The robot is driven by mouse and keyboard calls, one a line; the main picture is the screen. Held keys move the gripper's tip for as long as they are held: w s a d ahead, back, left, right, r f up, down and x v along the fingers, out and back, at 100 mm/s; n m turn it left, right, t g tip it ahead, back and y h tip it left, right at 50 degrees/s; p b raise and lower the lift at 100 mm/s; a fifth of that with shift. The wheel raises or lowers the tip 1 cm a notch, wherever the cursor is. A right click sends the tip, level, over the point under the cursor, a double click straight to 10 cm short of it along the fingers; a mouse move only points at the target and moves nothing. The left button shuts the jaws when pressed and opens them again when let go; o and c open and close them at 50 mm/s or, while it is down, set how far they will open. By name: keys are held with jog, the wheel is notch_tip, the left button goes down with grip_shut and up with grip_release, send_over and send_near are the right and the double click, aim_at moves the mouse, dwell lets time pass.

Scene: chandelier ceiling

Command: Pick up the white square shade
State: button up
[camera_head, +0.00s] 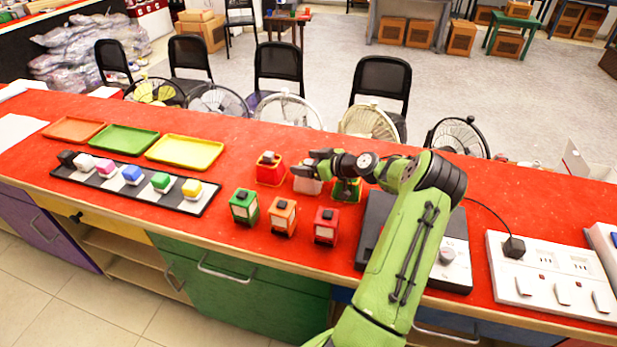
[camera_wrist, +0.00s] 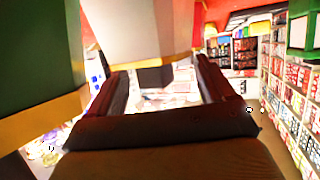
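The white square shade (camera_head: 308,186) stands on the red counter in the back row of small square shades. My arm partly covers it from above. My gripper (camera_head: 316,157) is at the shade's top in the head view. In the wrist view the white shade (camera_wrist: 145,30) fills the space ahead, between and just beyond my fingertips (camera_wrist: 160,68). The fingers are apart, one on each side. I cannot tell whether either finger touches the shade.
A red shade (camera_head: 270,170) stands close left and a green shade (camera_head: 346,191) close right. Green (camera_head: 244,207), orange (camera_head: 283,217) and red (camera_head: 326,226) shades stand in front. A dark appliance (camera_head: 376,232) and a white power strip (camera_head: 554,276) lie right. Trays (camera_head: 123,138) are left.

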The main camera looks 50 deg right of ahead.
jog(key=shift+s+f, duration=0.1)
grip_shut()
